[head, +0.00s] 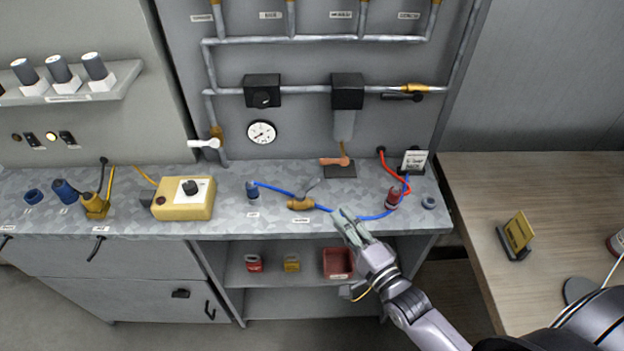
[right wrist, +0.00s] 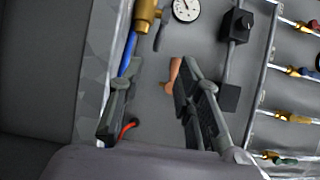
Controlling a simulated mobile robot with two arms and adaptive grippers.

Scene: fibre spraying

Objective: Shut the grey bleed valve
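A brass valve with a grey lever, which I take for the bleed valve (head: 300,204), sits in the blue hose on the grey worktop in the head view. Its grey lever (head: 313,185) slants up and right, at an angle to the hose. The valve also shows at the top of the right wrist view (right wrist: 147,14). My right gripper (head: 346,216) is just right of the valve, above the worktop's front edge and apart from the lever. In the right wrist view its two fingers (right wrist: 155,90) are spread with nothing between them. My left gripper is not in view.
The blue hose (head: 375,216) and red hose (head: 391,173) lie right of the valve. A copper-coloured piece (head: 336,161) sits behind, under the filter bowl. A yellow box (head: 183,199) stands left. Pipes with a gauge (head: 262,133) are on the back wall. An open shelf (head: 300,299) lies below.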

